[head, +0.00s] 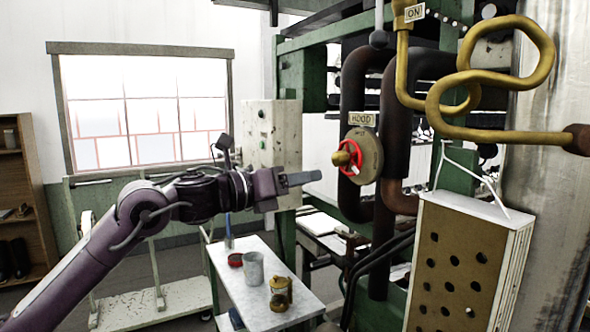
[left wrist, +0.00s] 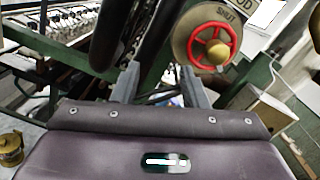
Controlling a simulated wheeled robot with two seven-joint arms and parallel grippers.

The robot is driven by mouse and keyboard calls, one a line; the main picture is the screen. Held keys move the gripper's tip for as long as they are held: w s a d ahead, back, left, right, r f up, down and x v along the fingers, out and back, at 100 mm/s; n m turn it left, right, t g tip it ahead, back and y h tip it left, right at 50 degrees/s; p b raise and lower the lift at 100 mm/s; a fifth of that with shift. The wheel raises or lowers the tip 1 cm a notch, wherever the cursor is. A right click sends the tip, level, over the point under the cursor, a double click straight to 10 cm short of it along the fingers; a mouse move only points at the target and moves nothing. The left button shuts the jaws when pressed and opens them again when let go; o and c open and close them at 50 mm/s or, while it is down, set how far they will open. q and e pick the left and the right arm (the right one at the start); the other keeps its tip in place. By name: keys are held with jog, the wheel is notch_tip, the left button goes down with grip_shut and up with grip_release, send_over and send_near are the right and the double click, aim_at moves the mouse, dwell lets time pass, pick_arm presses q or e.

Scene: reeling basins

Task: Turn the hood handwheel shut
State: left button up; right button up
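The hood handwheel is a red wheel with a brass knob (head: 345,158), mounted on a round tan plate (head: 368,155) under a "HOOD" label (head: 361,119). In the left wrist view the red wheel (left wrist: 232,44) is at the upper right, with "SHUT" readable on its plate. My left gripper (head: 308,178) is left of the wheel and slightly lower in the head view, apart from it. In the left wrist view its two fingers (left wrist: 160,80) stand apart with nothing between them, and the wheel shows beyond the right finger. My right gripper is in neither view.
Dark pipes (head: 354,90) run behind the wheel. A bent brass pipe (head: 484,78) hangs at upper right, above a perforated box (head: 460,275). Below my left arm, a small white table (head: 260,315) holds a grey mug (head: 253,268) and a brass-topped jar (head: 280,293).

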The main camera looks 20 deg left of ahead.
aim_at(334, 159)
pick_arm(q)
jog(key=s+d+r+m, duration=0.2)
jog(key=s+r+m, duration=0.2)
jog(key=s+m, duration=0.15)
jog(key=shift+n+g, duration=0.3)
jog(key=shift+n, duration=0.05)
jog(key=p+x, duration=0.2)
jog(key=x, duration=0.1)
jog(key=p+x, duration=0.2)
jog(key=shift+d+r, duration=0.3)
jog(key=shift+r, duration=0.05)
jog(key=shift+w+d+f, duration=0.1)
jog(key=shift+w+d, duration=0.1)
jog(key=shift+w, duration=0.1)
